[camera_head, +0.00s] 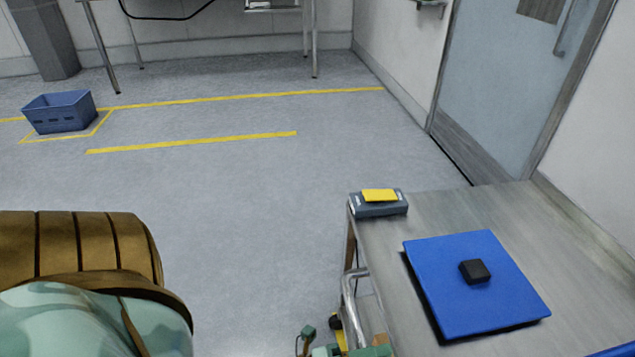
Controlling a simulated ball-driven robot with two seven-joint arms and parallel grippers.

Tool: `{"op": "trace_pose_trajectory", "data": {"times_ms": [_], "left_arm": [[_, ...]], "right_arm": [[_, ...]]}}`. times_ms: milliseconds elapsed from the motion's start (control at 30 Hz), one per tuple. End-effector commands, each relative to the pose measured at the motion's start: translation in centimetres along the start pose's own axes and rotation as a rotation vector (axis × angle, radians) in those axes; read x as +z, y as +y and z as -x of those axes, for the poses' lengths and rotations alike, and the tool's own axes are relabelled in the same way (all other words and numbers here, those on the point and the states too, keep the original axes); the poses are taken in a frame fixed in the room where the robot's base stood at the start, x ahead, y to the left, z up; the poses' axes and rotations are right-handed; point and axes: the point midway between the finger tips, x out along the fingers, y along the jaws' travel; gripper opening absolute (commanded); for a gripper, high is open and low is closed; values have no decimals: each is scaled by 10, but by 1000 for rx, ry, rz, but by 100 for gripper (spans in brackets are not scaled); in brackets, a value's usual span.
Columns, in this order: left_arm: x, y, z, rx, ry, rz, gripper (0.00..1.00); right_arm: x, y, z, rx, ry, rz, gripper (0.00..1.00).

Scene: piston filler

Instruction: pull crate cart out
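I cannot clearly make out a crate cart. A bent metal tube (352,308) shows beside the left edge of the steel table, and I cannot tell whether it belongs to a cart. Green parts at the bottom edge, just below the tube, look like my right gripper (335,343). They are cut off by the frame, so its fingers and any grip are unclear. A large brown and pale green shape, likely my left arm (85,310), fills the lower left corner. My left gripper is not in view.
The steel table (590,265) at right bears a blue board (440,275) with a black block (475,271), and a grey box (380,209) with a yellow top. A blue crate (60,115) stands on the floor at far left. Open floor lies between.

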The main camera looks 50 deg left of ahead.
Motion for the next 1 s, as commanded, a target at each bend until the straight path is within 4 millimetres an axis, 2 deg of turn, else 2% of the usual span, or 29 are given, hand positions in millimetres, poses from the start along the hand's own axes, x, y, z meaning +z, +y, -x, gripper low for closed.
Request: {"op": "trace_pose_trajectory", "data": {"times_ms": [167,267,500,700,833,1000], "left_arm": [[0,0,16,3,0,1,41],[0,0,39,6,0,1,41],[0,1,106,7,0,2,41],[0,1,146,6,0,0,41],[0,1,160,4,0,0,41],[0,0,164,2,0,0,41]], "right_arm": [[-1,-2,2,-1,3,0,0],[-2,-2,4,-2,5,0,0],[-4,-2,8,-1,9,0,0],[-4,-2,8,-1,9,0,0],[-3,-2,8,0,9,0,0],[-3,-2,8,0,9,-1,0]]}}
